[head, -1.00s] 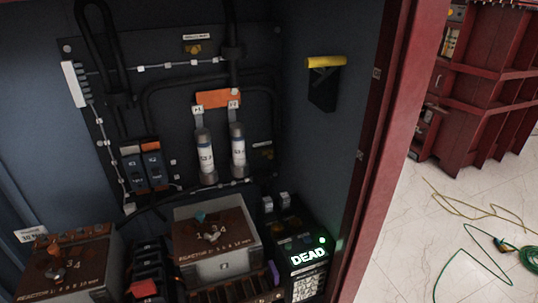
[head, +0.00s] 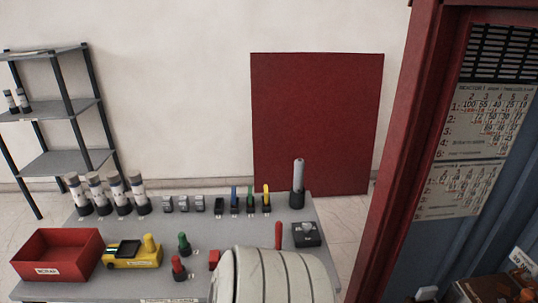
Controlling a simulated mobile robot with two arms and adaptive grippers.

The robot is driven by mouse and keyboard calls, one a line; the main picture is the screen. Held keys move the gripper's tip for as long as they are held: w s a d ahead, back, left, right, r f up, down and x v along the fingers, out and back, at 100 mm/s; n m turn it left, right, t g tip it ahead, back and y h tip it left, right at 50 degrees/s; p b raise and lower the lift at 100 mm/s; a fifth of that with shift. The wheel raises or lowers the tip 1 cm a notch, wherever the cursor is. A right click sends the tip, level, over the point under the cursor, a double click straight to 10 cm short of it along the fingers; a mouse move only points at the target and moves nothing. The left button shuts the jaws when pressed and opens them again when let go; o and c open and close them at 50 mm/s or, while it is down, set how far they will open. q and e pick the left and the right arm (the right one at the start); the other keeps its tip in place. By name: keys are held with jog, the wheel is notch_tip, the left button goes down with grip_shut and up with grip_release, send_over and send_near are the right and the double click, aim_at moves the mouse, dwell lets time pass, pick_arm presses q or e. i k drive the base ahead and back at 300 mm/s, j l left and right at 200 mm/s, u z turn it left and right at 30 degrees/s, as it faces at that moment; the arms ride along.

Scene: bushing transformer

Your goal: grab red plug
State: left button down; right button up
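A small red plug-like piece (head: 178,267) with a dark base stands upright on the grey table (head: 215,230), left of centre in the head view. A similar green piece (head: 184,244) stands just behind it. A small red block (head: 214,259) lies to its right, partly hidden. A thin red upright piece (head: 278,236) stands further right, its lower end hidden. I cannot tell for certain which red piece is the plug. Neither gripper shows in the head view.
Several fuse-like cylinders (head: 117,195) and coloured-handled pieces line the back. A dark box (head: 306,235) stands right. The red cabinet frame (head: 400,170) borders the table's right. A shelf (head: 60,105) stands back left.

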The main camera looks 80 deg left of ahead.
aim_at(177, 264)
jog(key=u, duration=3.45)
